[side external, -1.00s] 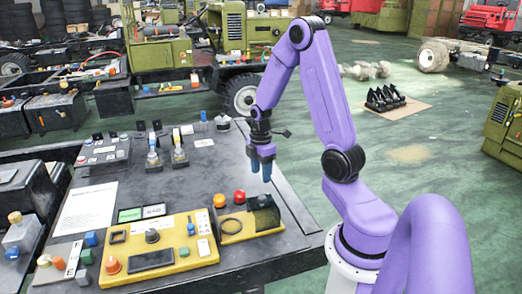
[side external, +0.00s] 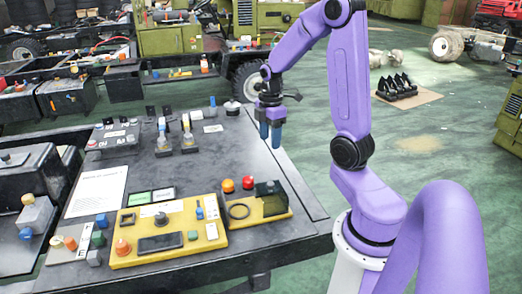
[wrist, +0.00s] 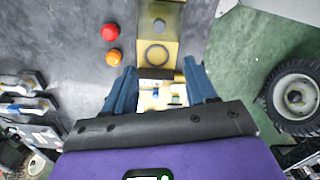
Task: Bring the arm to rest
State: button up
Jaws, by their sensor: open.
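My purple arm holds my gripper (side external: 270,132) in the air near the right edge of the dark work table (side external: 300,240). Its two blue fingers point down, and nothing shows between them. In the wrist view my gripper (wrist: 164,92) has its blue fingers spread apart. Behind the gap between them lies part of a yellow control panel (wrist: 160,75). In the side view, the yellow panel (side external: 130,258) lies on the table below and left of my gripper.
A red button (side external: 248,183) and an orange button (side external: 227,186) stand behind the panel. A dark translucent cover (side external: 270,198) sits at its right end. Lever switches (side external: 187,140) stand at the table's back. Green floor (side external: 330,130) is open to the right.

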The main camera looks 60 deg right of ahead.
jog(key=s+a+r, duration=0.1)
jog(key=s+a, duration=0.2)
jog(key=a, duration=0.6)
jog(key=s+a+r, duration=0.2)
jog(key=a, duration=0.7)
jog(key=s+a+r, duration=0.1)
jog(key=s+a, duration=0.6)
jog(key=s, duration=0.6)
jog(key=shift+s+n, duration=0.3)
jog(key=shift+s, duration=0.05)
